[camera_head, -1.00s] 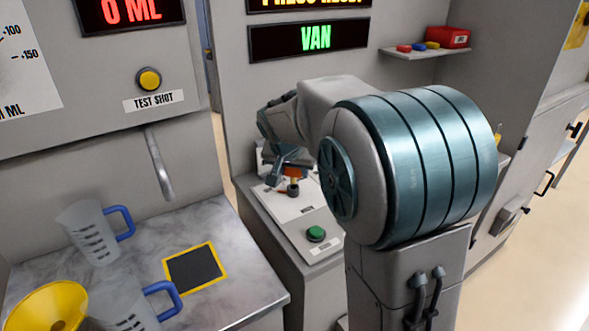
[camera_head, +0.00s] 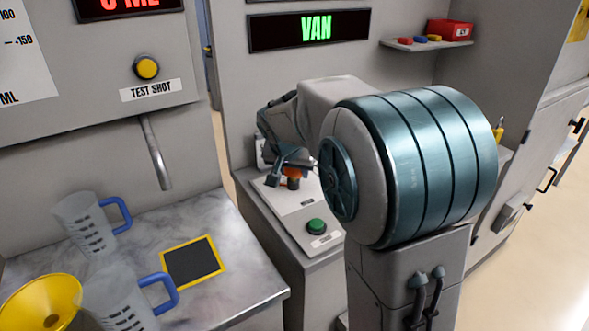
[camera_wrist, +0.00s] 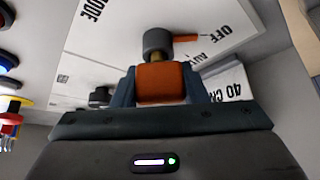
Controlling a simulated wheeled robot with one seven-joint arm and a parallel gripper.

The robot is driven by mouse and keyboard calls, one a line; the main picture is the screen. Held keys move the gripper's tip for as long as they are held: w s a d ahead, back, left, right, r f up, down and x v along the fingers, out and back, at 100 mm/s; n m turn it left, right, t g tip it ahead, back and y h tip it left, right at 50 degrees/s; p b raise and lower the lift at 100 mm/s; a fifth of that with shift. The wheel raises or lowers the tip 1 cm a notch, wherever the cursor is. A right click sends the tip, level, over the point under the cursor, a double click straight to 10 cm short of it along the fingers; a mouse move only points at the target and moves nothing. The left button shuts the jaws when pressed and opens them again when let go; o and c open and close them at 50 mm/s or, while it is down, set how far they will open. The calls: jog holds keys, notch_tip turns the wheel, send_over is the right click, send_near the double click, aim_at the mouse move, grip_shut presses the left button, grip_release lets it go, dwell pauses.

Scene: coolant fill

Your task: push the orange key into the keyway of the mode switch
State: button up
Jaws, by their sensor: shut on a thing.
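My gripper (camera_wrist: 160,90) is shut on the orange key (camera_wrist: 160,83), its fingers on both sides of the key's head. A short brass part of the key shows between the head and the mode switch (camera_wrist: 157,42), a grey round barrel with an orange pointer toward OFF. The key lines up with the barrel; I cannot tell how far its tip is inside the keyway, which is hidden. In the head view my gripper (camera_head: 289,164) is low over the white panel, with the orange key (camera_head: 293,172) showing and the switch mostly covered.
A green button (camera_head: 316,226) sits on the console (camera_head: 297,212) in front of the switch. A marble counter (camera_head: 225,230) at left holds clear jugs with blue handles and a yellow funnel (camera_head: 42,305). A shelf (camera_head: 425,46) with small coloured pieces is behind.

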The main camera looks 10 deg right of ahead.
jog(key=shift+f+b, duration=0.3)
jog(key=shift+f, duration=0.1)
jog(key=o, duration=1)
jog(key=shift+o, duration=0.2)
jog(key=shift+r, duration=0.1)
jog(key=p+v, duration=0.1)
jog(key=v, duration=1.2)
jog(key=shift+s+r, duration=0.2)
jog(key=shift+r, duration=0.15)
